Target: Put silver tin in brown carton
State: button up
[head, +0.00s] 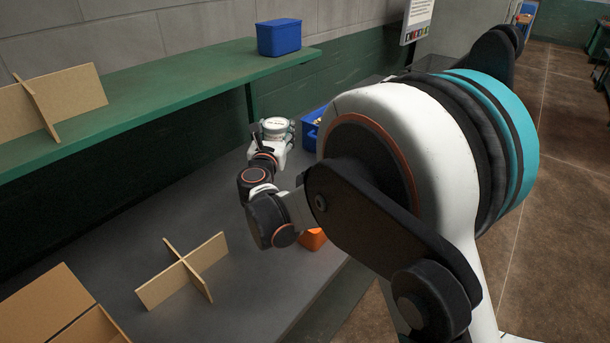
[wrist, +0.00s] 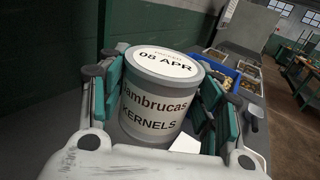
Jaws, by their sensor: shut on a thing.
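The silver tin (wrist: 160,105) is upright in my gripper (wrist: 160,112), between its green-padded fingers in the wrist view. Its label reads "KERNELS" and its lid reads "08 APR". In the head view the tin (head: 276,127) shows small at the end of my arm, and my gripper (head: 270,142) is shut on it, above the far part of the grey table. A brown carton (head: 42,302) stands at the bottom left of the head view, cut off by the frame edge. My gripper is well away from it; the carton's inside is mostly hidden.
A crossed wooden divider (head: 184,268) stands on the grey table (head: 245,290) between gripper and carton. An orange thing (head: 313,238) is partly behind my arm. A blue bin (head: 312,130) stands beyond the gripper. A green shelf (head: 150,98) overhangs the table's back, holding a blue box (head: 279,38).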

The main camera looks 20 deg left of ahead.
jog(key=s+a, duration=0.3)
jog(key=a, duration=0.2)
jog(key=shift+w+d+f+b, duration=0.15)
jog(key=shift+f+b, duration=1.7)
jog(key=shift+f, duration=3.15)
jog(key=shift+w+d+f+b, duration=0.1)
jog(key=shift+f+b, duration=1.7)
jog(key=shift+f, duration=3.15)
jog(key=shift+f, duration=0.15)
jog(key=o, duration=1.2)
